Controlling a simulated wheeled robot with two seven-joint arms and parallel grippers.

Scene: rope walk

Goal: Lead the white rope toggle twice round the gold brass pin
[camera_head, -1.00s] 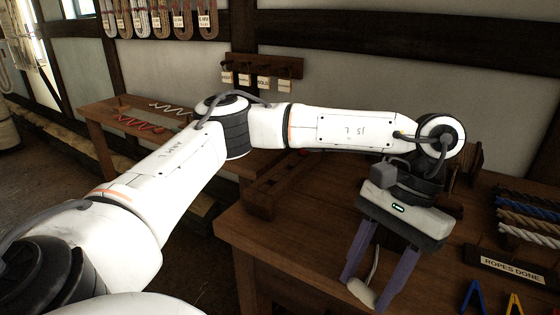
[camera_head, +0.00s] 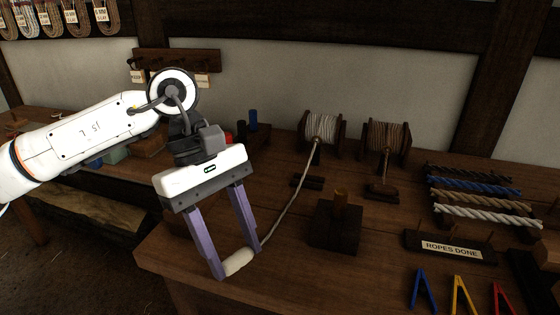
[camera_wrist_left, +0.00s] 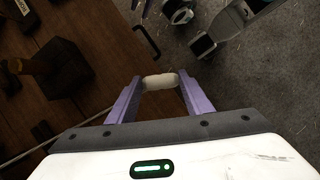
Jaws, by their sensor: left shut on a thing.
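My left gripper (camera_head: 237,265) is shut on the white rope toggle (camera_head: 239,262), which lies crosswise between its two purple fingers. The toggle also shows in the left wrist view (camera_wrist_left: 160,81) between the fingertips. It is by the bench's front edge. A pale rope (camera_head: 291,203) runs from the toggle up to a spool of white rope (camera_head: 323,128) at the back. The gold brass pin (camera_head: 341,200) stands upright in a dark wooden block (camera_head: 335,232), to the right of the gripper and apart from it. The rope passes left of the pin without touching it.
A brown rope spool (camera_head: 387,140) stands right of the white one. Several finished ropes (camera_head: 482,195) lie on a rack at the right, behind the "ROPES DONE" sign (camera_head: 451,249). Blue, yellow and red clips (camera_head: 459,293) stand at the front right. Bare bench lies around the pin block.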

